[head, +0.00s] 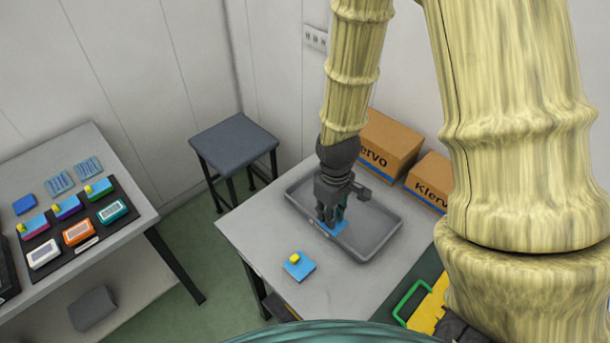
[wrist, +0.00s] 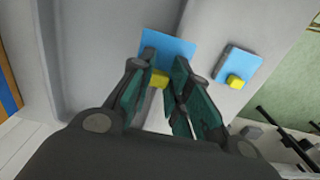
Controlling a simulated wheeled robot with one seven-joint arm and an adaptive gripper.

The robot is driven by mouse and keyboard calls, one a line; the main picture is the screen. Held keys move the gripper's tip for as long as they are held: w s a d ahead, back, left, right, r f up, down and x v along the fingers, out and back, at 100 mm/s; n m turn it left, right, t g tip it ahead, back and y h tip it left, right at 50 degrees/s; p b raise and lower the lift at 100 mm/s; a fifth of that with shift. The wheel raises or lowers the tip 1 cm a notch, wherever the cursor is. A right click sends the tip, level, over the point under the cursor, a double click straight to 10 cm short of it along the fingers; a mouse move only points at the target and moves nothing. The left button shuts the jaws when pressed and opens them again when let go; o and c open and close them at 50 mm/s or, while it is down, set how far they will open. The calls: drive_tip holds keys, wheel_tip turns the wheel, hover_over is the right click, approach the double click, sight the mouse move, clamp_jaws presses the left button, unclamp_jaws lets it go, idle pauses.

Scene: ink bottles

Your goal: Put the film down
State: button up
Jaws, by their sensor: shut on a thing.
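My gripper (head: 331,219) points down over the grey tray (head: 378,240) on the table. Its fingers are shut on the yellow tab (wrist: 158,80) of a flat blue film (wrist: 172,48), which also shows under the fingertips in the head view (head: 338,228). The fingers partly hide the film, and I cannot tell whether it touches the tray floor. A second blue piece (head: 299,267) with a yellow tab lies on the bare table to the left of the tray; it also shows in the wrist view (wrist: 238,62).
Two cardboard boxes (head: 388,148) stand behind the tray. A dark stool (head: 235,137) stands behind the table. A left table holds a dark mat (head: 88,243) with coloured blocks. A green-handled item (head: 410,300) lies at the front right. The table's near left top is mostly clear.

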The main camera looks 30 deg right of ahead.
drive_tip(key=w, duration=0.1)
drive_tip(key=w+p, duration=0.1)
drive_tip(key=w+d+r+p, duration=0.1)
drive_tip(key=shift+w, duration=0.3)
drive_tip(key=w+p, duration=0.1)
drive_tip(key=w, duration=0.2)
drive_tip(key=w+d+f+p, duration=0.1)
drive_tip(key=w, duration=0.3)
drive_tip(key=w+p, duration=0.1)
drive_tip(key=w, duration=0.2)
drive_tip(key=shift+w+d+f, duration=0.35)
drive_tip(key=shift+f, duration=0.05)
drive_tip(key=shift+w+f+p, duration=0.4)
drive_tip(key=shift+w, duration=0.05)
drive_tip(key=shift+s+f+p, duration=0.25)
drive_tip(key=shift+f+p, duration=0.25)
drive_tip(key=shift+f, duration=0.05)
drive_tip(key=shift+w+f+p, duration=0.15)
drive_tip(key=shift+f+p, duration=0.25)
drive_tip(key=shift+f, duration=0.5)
drive_tip(key=shift+f, duration=0.4)
drive_tip(key=shift+f, duration=0.1)
